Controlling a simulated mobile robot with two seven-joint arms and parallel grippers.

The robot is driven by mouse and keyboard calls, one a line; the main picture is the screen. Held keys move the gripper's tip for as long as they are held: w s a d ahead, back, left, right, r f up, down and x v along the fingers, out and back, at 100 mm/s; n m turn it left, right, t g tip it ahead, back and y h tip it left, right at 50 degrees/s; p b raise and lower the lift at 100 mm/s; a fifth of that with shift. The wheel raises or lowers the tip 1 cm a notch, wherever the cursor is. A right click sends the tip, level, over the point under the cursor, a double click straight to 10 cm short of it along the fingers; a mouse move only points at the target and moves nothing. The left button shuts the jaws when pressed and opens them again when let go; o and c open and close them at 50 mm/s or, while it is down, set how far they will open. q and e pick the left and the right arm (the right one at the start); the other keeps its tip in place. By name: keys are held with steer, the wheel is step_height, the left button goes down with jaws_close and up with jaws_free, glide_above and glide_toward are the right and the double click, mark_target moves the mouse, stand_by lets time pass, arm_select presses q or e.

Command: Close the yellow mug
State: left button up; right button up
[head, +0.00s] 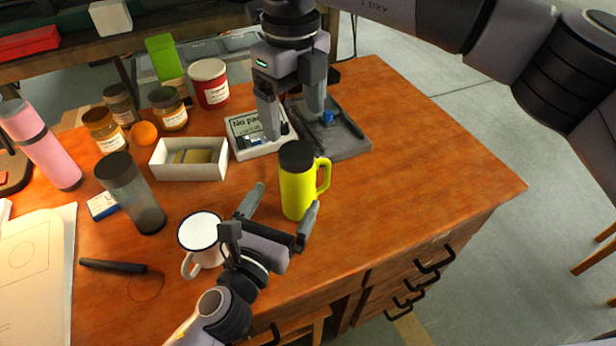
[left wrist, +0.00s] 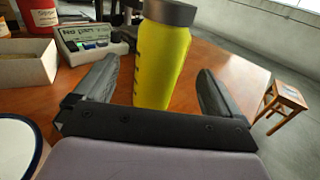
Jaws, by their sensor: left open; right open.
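The yellow mug (head: 298,192) stands upright near the middle of the wooden table, its handle to the right. A dark lid (head: 296,155) sits on its top; I cannot tell how tightly. In the left wrist view the mug (left wrist: 162,60) and the lower part of the lid (left wrist: 170,12) show between the fingers. My left gripper (head: 284,203) is open, with its fingers on either side of the mug and apart from it in the left wrist view (left wrist: 158,85). My right gripper (head: 296,125) is open and points down above and behind the mug, over the grey tray's left side.
A white enamel mug (head: 201,232) stands close to my left gripper. A grey tray (head: 348,146), a white labelled box (head: 245,124) and a cream box (head: 188,172) lie behind. A grey tumbler (head: 132,192) stands left. The table's right side is clear.

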mark_target(298, 177)
arm_select(q)
steer(key=shift+w, duration=0.1)
arm_select(e)
steer(key=shift+w, duration=0.1)
steer(key=shift+r, duration=0.1)
arm_select(q)
steer(key=shift+x, duration=3.55)
jaws_close()
arm_select(e)
steer(key=n, duration=0.4)
steer(key=shift+n, duration=0.4)
steer(key=n, duration=0.4)
